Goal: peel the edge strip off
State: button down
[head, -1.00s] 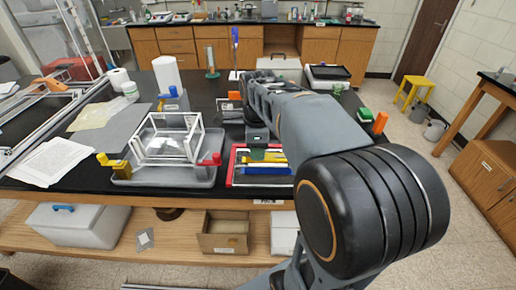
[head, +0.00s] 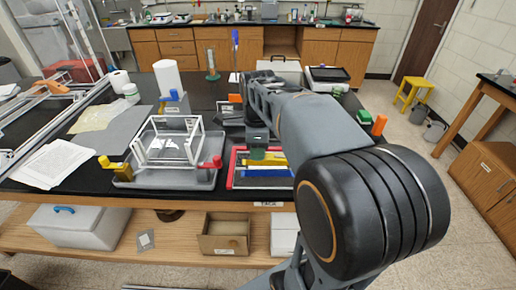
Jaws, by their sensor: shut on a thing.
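My gripper (head: 258,143) points down over the red-rimmed tray (head: 230,172) at the table's front. Its jaws are shut, with a dark green piece (head: 258,154) at their tips; the grip itself is too small to see clearly. A yellow strip (head: 274,161) and a blue strip (head: 267,173) lie in that tray. A white open frame (head: 142,149) stands in a grey tray (head: 180,181) to the left, apart from my gripper. Yellow (head: 116,165), red (head: 211,162) and blue (head: 173,98) pieces sit around it. I cannot make out which part is the edge strip.
White papers (head: 48,163) and a grey sheet (head: 118,138) lie left of the grey tray. A white roll (head: 168,77) and a tall blue-topped stand (head: 235,55) rise behind. A green box (head: 364,116) and orange piece (head: 379,125) are at the right. My arm covers the table's right part.

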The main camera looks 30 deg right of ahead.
jog(key=shift+r+p, duration=2.95)
jog(key=shift+r, duration=0.75)
